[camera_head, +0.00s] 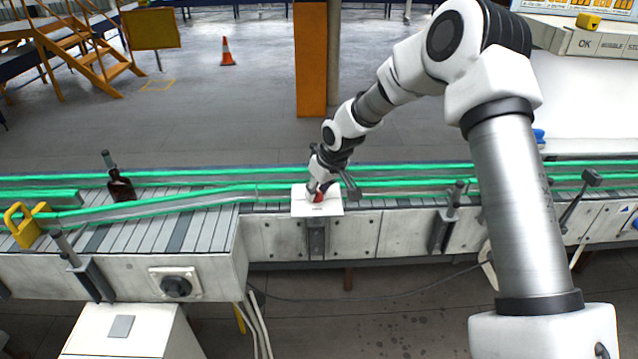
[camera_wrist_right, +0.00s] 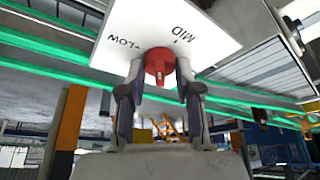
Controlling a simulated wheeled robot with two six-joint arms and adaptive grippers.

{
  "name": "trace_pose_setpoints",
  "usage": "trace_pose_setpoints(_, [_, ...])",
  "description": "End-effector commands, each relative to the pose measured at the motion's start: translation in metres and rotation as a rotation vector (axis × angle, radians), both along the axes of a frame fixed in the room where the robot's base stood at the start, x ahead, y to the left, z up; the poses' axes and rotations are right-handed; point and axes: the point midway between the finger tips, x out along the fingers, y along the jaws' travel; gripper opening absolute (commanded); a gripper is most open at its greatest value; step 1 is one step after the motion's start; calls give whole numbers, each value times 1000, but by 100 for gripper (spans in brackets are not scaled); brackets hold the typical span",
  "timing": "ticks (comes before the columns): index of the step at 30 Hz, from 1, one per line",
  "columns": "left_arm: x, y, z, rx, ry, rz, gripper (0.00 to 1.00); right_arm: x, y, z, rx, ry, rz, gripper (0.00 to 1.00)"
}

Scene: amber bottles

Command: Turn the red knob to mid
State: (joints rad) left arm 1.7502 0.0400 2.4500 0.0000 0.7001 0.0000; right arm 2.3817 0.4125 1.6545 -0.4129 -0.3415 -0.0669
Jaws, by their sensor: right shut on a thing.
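The red knob (camera_wrist_right: 160,62) sits on a white panel (camera_wrist_right: 215,30) marked LOW and MID in the right wrist view. The MID mark is up and to the right of the knob, and LOW is up and to the left. My right gripper (camera_wrist_right: 159,80) has one finger on each side of the knob and is shut on it. In the head view the right gripper (camera_head: 317,188) reaches down to the white panel (camera_head: 302,208), where a bit of the red knob (camera_head: 318,197) shows. I cannot tell exactly where the knob points. My left gripper is not in view.
The panel is on the front side of a conveyor (camera_head: 280,236) with green rails. An amber bottle (camera_head: 121,187) stands on the belt at the left. A yellow handle (camera_head: 22,225) and a dark knob (camera_head: 176,286) are also at the left. An orange pillar (camera_head: 310,60) stands behind.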

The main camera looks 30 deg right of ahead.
Motion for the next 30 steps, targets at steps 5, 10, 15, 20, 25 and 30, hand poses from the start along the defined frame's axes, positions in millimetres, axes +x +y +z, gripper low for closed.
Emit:
trace_pose_setpoints(5, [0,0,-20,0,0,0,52,-2,2,-10,-2,9,-162,0])
trace_pose_setpoints(10, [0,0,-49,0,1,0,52,-2,2,-13,-1,6,-320,0])
trace_pose_setpoints(15, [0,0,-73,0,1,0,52,-1,3,-12,0,6,-453,0])
trace_pose_setpoints(20, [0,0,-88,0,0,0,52,-1,3,-10,1,7,-547,0])
trace_pose_setpoints(25, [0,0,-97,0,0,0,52,-1,3,-7,1,8,-607,0])
trace_pose_setpoints(30, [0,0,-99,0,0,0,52,-1,3,-5,1,8,-633,0])
